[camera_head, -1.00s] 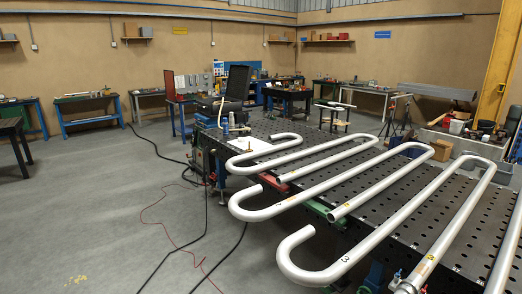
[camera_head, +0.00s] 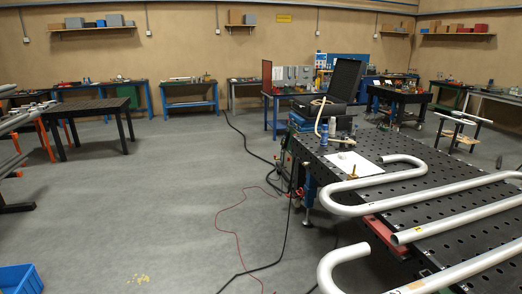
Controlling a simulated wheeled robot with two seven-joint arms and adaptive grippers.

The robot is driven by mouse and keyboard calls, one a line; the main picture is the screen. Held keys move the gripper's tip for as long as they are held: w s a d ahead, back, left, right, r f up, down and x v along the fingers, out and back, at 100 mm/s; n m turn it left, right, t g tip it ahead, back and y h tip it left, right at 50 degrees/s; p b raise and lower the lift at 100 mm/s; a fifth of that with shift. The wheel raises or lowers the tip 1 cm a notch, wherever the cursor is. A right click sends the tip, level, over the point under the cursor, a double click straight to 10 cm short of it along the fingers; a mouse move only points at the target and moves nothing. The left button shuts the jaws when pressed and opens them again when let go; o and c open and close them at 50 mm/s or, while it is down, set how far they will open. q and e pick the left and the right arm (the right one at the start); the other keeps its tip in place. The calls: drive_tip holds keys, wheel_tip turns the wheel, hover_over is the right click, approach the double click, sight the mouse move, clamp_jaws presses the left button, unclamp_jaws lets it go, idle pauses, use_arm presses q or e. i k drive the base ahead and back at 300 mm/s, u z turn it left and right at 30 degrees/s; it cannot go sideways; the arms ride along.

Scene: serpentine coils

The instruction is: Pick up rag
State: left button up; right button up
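I cannot clearly make out a rag. A small pale item (camera_head: 347,156) lies on the sheet, too small to identify. Neither of my grippers is in view.
Bent silver pipes (camera_head: 455,192) lie across the table, one curved end (camera_head: 335,265) sticking out toward me. Bottles (camera_head: 332,126) and a black case (camera_head: 334,82) stand at its far left. Cables (camera_head: 277,266) cross the floor. A blue crate (camera_head: 18,279) sits lower left. Floor left of the table is open.

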sight(341, 156)
drive_tip(key=u, duration=0.3)
drive_tip(key=i, duration=3.9)
drive_tip(key=z, duration=0.45)
drive_tip(key=i, duration=1.15)
drive_tip(key=z, duration=1.75)
drive_tip(key=i, duration=0.95)
drive_tip(key=z, duration=0.9)
